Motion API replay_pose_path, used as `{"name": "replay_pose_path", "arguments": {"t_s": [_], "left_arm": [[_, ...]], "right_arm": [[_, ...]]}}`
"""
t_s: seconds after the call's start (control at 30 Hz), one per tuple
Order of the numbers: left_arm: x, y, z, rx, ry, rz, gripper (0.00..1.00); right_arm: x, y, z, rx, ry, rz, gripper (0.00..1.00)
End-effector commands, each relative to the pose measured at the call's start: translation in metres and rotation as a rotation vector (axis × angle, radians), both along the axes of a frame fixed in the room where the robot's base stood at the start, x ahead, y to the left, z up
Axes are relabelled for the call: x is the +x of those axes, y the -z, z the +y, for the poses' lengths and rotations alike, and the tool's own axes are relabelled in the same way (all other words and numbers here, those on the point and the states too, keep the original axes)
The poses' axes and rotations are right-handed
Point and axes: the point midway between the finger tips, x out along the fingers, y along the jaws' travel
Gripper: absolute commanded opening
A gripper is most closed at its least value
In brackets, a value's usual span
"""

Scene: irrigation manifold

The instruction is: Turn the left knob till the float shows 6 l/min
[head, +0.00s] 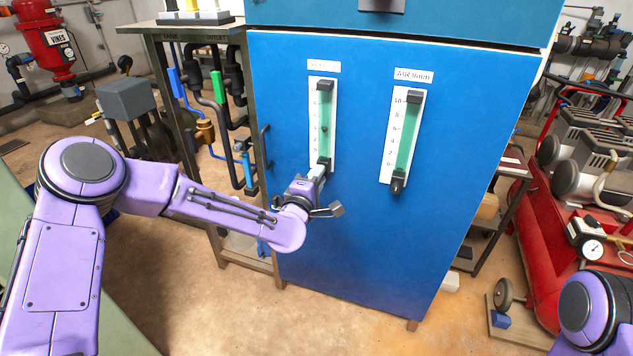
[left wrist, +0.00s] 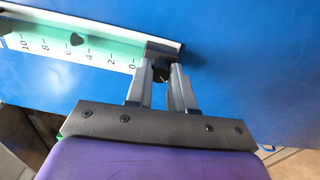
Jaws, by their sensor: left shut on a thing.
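The left flow meter (head: 322,105) is a white scale with a green tube on the blue cabinet door. Its dark float (left wrist: 77,40) sits between the 4 and 6 marks in the left wrist view, a little nearer 6. It also shows as a small dark spot in the head view (head: 324,128). The left knob (left wrist: 160,74) is a small dark piece at the meter's lower end, mostly hidden by the fingers. My left gripper (head: 317,174) is shut on it; its fingers also show in the left wrist view (left wrist: 162,85). My right gripper is out of view.
A second flow meter (head: 402,135) with a black knob (head: 397,187) stands to the right on the same blue door (head: 370,250). A pipe rack (head: 225,110) is at left, a red compressor cart (head: 560,225) at right. The floor before the cabinet is clear.

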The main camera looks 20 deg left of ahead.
Motion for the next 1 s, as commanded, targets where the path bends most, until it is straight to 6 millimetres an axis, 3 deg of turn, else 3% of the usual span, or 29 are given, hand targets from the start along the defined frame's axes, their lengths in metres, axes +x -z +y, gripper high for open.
{"name": "replay_pose_path", "arguments": {"t_s": [0.77,0.8,0.83,0.87,1.0], "left_arm": [[-0.0003,0.0005,-0.0002,-0.100,0.001,0.005,0.00],[-0.0003,0.0005,-0.0002,-0.100,0.001,0.005,0.32],[-0.0003,0.0005,-0.0002,-0.100,0.000,0.005,0.42],[-0.0003,0.0005,-0.0002,-0.100,0.000,0.005,0.48],[-0.0002,0.0003,-0.0001,-0.100,0.000,0.004,0.48]], "right_arm": [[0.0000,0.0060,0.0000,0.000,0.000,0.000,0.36],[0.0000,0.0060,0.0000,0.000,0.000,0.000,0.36],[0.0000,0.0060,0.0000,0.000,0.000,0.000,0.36],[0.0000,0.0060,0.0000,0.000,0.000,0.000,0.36],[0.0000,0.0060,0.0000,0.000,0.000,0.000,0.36]]}}
